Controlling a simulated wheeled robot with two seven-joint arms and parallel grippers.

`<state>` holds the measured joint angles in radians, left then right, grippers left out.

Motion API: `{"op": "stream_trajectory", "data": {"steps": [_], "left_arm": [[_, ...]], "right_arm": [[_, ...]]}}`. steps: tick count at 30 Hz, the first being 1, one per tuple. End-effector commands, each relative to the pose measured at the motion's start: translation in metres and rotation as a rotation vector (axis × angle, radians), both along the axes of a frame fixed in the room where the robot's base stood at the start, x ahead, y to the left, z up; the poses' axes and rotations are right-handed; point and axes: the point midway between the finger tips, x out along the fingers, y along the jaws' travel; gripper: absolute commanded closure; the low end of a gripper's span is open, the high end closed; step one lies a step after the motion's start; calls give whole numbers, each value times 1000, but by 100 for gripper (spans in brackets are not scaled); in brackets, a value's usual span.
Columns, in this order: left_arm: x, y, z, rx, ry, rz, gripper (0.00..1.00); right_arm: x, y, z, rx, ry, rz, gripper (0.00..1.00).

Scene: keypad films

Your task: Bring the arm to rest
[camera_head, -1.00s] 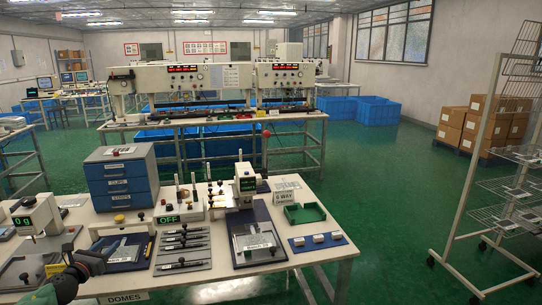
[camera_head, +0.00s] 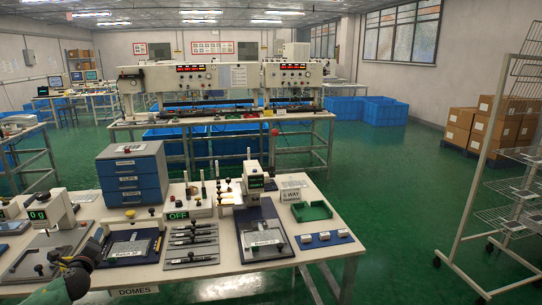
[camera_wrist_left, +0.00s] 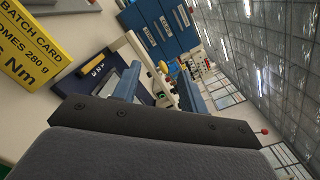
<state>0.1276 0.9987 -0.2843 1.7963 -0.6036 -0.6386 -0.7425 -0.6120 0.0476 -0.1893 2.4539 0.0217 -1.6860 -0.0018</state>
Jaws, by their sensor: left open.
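My left gripper (camera_head: 72,263) is at the lower left of the head view, over the near left part of the white workbench (camera_head: 208,275). In the left wrist view its two fingers (camera_wrist_left: 158,88) stand apart with nothing between them. The left arm comes in from the bottom left corner, and most of it lies outside the picture. My right gripper does not show in any view.
Near the gripper are a gauge reading 0 (camera_head: 55,212) and a blue tray (camera_head: 112,260). A blue drawer cabinet (camera_head: 132,175), an OFF display unit (camera_head: 177,215), a dark blue plate (camera_head: 264,254) and a green tray (camera_head: 311,210) stand along the bench. A yellow batch card (camera_wrist_left: 38,45) shows in the wrist view.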

Motion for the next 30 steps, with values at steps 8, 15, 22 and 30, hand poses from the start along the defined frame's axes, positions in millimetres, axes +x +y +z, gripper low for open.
{"op": "stream_trajectory", "data": {"steps": [8, 15, 22, 30], "left_arm": [[-51, -47, -8, -682, -119, 313, 57], [-134, -145, -81, -1168, -47, 582, 57], [-219, -235, -137, -1427, 116, 774, 57], [-312, -329, -172, -1620, 338, 901, 57]], "right_arm": [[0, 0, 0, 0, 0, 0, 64], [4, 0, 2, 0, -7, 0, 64], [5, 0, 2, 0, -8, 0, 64], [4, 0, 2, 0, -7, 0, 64]]}}
